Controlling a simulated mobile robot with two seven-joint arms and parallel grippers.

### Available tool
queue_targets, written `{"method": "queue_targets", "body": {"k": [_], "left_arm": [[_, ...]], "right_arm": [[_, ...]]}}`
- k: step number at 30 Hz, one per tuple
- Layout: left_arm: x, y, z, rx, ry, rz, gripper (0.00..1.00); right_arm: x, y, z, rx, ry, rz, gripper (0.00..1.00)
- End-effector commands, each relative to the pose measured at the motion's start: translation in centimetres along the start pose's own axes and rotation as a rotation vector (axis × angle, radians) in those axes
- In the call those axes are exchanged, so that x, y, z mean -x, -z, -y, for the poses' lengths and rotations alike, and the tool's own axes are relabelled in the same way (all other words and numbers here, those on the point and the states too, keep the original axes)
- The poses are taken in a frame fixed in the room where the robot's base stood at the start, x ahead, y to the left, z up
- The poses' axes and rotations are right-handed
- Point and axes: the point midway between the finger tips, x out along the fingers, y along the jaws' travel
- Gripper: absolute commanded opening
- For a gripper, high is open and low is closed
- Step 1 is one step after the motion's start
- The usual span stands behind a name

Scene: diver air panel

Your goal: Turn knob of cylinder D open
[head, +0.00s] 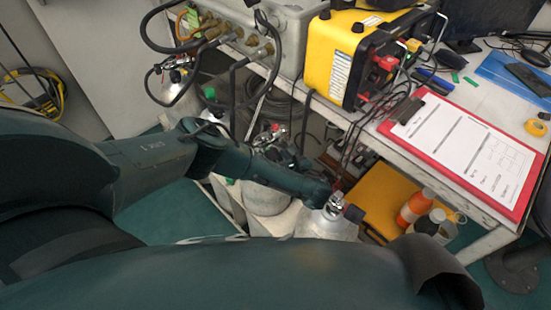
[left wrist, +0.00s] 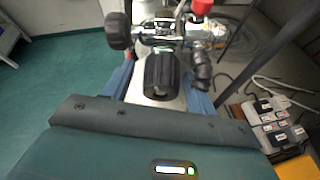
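In the left wrist view, a black ribbed knob (left wrist: 162,75) faces the camera on a metal valve above a pale cylinder top. My left gripper (left wrist: 160,82) has its bluish fingers apart, one on each side of this knob. Contact between them cannot be told. In the head view my left arm reaches down among the cylinders. No letter D is readable. My right gripper is not in view.
Another cylinder (head: 325,224) with a black knob (head: 354,213) stands close to my left wrist. A second black knob (left wrist: 118,30) and a red cap (left wrist: 202,6) are near the gripper. A yellow case (head: 372,197), bottles (head: 415,206) and power strip (left wrist: 277,122) are nearby.

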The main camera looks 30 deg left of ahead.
Motion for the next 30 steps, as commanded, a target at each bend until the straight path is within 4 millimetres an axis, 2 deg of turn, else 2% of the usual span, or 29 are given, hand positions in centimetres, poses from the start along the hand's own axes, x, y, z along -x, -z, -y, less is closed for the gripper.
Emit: {"method": "queue_targets", "body": {"k": [2, 15, 23, 30], "left_arm": [[0.02, 0.01, 0.0, 0.0, 0.0, 0.0, 0.5], [0.05, 0.04, -0.01, -0.001, 0.0, 0.0, 0.15], [0.08, 0.03, -0.1, 0.022, 0.009, 0.0, 0.15], [0.14, 0.03, -0.22, 0.132, 0.053, 0.002, 0.15]], "right_arm": [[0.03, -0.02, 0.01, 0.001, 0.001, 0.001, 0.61], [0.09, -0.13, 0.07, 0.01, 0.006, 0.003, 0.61], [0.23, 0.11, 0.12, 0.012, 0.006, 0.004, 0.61], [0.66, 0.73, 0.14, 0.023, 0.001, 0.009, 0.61]]}}
